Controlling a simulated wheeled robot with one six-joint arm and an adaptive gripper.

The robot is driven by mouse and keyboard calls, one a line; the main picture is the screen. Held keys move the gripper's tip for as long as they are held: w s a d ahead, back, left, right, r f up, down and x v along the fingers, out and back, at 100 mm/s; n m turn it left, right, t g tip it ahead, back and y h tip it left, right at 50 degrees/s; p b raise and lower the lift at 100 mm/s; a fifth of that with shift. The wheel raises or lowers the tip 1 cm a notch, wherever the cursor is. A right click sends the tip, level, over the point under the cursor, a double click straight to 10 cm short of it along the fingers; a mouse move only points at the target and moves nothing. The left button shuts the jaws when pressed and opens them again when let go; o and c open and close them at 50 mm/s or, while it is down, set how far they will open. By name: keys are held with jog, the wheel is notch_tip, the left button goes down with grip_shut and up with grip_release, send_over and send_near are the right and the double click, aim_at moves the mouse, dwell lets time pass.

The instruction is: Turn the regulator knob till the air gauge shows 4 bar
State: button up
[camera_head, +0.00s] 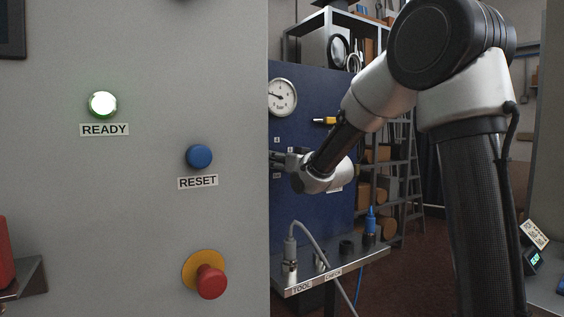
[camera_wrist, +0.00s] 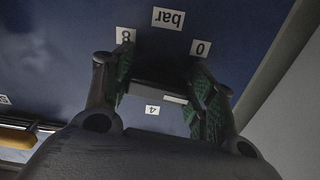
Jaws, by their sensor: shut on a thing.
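The air gauge (camera_head: 282,97) is a round white dial on the blue panel (camera_head: 335,95) in the head view. Its needle points left and slightly up; the figures are too small to read surely. The dark regulator knob (camera_wrist: 160,92) sits between my gripper's green-padded fingers in the wrist view, with a pale mark toward the right finger. Labels 8, bar, 0 and 4 surround it, upside down or turned. My gripper (camera_wrist: 163,72) is shut on the knob. In the head view its tips are partly hidden by the grey cabinet's edge.
The grey cabinet (camera_head: 140,220) fills the left, with a lit READY lamp (camera_head: 102,104), blue RESET button (camera_head: 199,157) and red stop button (camera_head: 211,281). A yellow handle (camera_head: 324,121) sticks out right of the gauge. A shelf (camera_head: 335,275) with connectors stands below my wrist.

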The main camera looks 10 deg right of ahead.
jog(key=m, duration=0.6)
jog(key=shift+a, duration=0.15)
jog(key=m, duration=0.7)
jog(key=shift+s+a+r, duration=0.1)
jog(key=shift+r, duration=0.15)
dwell(0.3)
jog(key=o, duration=1)
jog(key=v, duration=1.2)
